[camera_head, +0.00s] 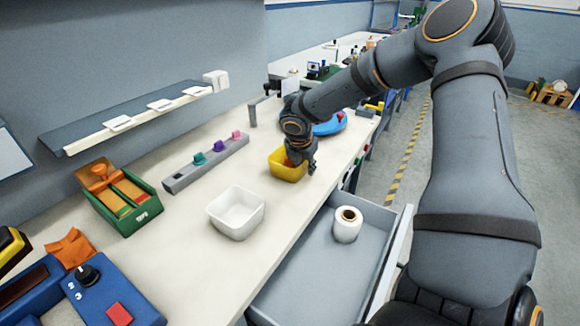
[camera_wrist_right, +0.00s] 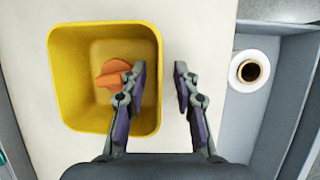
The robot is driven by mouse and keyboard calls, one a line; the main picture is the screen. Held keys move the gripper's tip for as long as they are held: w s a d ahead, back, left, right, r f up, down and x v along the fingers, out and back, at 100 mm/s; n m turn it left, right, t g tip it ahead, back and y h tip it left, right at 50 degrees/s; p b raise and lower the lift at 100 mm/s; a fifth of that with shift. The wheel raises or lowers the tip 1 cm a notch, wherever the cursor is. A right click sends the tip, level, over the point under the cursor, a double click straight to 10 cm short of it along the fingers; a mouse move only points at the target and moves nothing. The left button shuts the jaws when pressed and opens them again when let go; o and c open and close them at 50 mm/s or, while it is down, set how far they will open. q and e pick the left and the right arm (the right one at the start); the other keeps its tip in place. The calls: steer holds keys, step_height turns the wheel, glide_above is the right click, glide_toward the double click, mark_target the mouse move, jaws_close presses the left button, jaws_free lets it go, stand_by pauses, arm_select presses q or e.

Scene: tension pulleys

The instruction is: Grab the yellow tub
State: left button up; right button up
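The yellow tub (camera_head: 284,172) stands on the white workbench toward its right edge. It fills the left of the right wrist view (camera_wrist_right: 60,85) and holds an orange object (camera_wrist_right: 112,75). My right gripper (camera_head: 308,168) is at the tub's right side. In the right wrist view the gripper (camera_wrist_right: 160,72) is open. One finger overlaps the tub's inside and the other is outside, with the tub's right wall between them. I cannot tell whether either finger touches the wall. My left gripper is not in view.
A white tub (camera_head: 236,213) stands nearer on the workbench (camera_head: 185,235). An open grey drawer (camera_head: 318,275) juts out on the right, holding a white roll (camera_head: 347,225). A blue round item (camera_head: 330,126) is behind my gripper. A grey rail (camera_head: 206,163) with coloured pieces lies left.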

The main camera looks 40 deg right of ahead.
steer(key=shift+f, duration=0.25)
stand_by(0.4)
jaws_close()
